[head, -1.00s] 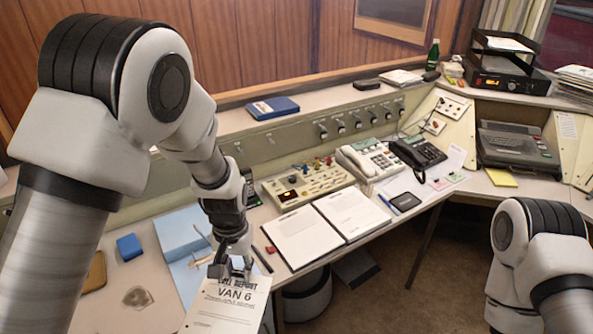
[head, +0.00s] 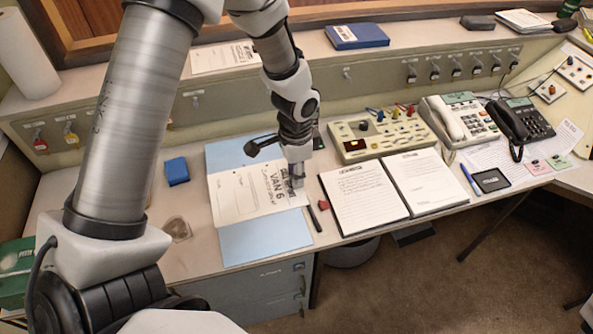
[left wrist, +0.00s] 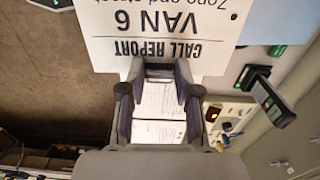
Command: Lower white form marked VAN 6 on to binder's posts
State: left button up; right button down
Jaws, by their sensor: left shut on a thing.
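The white form marked VAN 6 (head: 235,199) is spread over the middle of the open blue binder (head: 265,243). Blue shows behind and in front of the form. My left gripper (head: 295,179) is shut on the form's right edge, by the CALL REPORT heading. In the left wrist view the form (left wrist: 110,22) reaches away from the jaws (left wrist: 160,74), and a punched hole shows near its far right corner. The binder's posts cannot be made out. Whether the form touches the binder is unclear. My right gripper is out of view.
Two white printed pages (head: 363,198) lie right of the binder, with a black pen (head: 315,219) and a red block (head: 335,233) between. A blue box (head: 177,171) lies to the left. A control panel (head: 380,137) and telephones (head: 460,122) stand behind the pages.

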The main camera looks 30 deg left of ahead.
pick_arm(q)
jog(key=shift+w, duration=0.1)
jog(key=shift+s+d+r, duration=0.25)
jog(key=shift+w+a+f, duration=0.15)
jog(key=shift+f, duration=0.15)
jog(key=shift+f+b, duration=0.55)
jog(key=shift+f, duration=0.05)
notch_tip(320, 180, down, 9)
jog(key=b, duration=0.6)
jog(key=shift+f, duration=0.25)
